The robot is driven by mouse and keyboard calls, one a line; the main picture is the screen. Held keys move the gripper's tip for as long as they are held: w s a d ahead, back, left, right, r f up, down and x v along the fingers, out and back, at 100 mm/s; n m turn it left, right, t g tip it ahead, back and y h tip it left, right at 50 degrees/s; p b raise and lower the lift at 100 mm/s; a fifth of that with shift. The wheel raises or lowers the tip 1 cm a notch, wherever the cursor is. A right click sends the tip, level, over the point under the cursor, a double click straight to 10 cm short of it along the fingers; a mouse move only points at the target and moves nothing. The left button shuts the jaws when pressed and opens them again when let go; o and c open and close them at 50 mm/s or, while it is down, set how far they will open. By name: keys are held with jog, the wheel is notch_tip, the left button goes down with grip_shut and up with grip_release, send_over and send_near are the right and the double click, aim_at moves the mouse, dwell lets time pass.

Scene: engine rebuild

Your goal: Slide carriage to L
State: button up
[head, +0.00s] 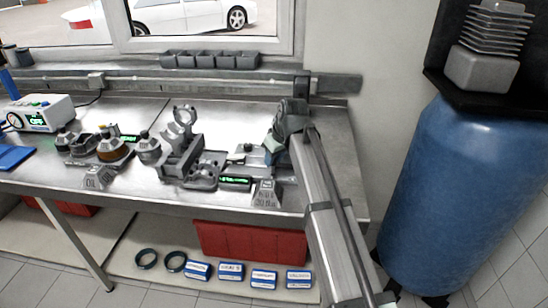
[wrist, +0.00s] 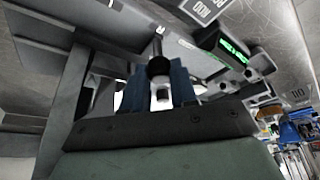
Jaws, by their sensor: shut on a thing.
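The grey and silver sliding device (head: 243,160) lies on the right part of the metal bench, partly hidden behind my gripper (head: 271,147). I take its moving part to be the carriage. In the wrist view, my gripper's blue fingers (wrist: 157,88) are shut on a light metal piece (wrist: 162,97) with a dark round post (wrist: 157,66) just beyond it. I cannot make out an L mark. A small black display with green text (head: 235,183) is in front of the device; it also shows in the wrist view (wrist: 232,50).
A dark engine block fixture (head: 183,160) stands left of the device. A grey label block (head: 267,193) sits near the bench's front edge. Several fixtures and a gauge box (head: 40,115) stand farther left. A row of grey bins (head: 210,60) is on the back ledge. A blue drum (head: 460,190) stands right.

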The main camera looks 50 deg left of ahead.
grip_shut()
jog(key=shift+w+d, duration=2.55)
jog(key=o, duration=0.8)
grip_release()
jog(key=v, duration=1.4)
jog(key=shift+f, duration=0.1)
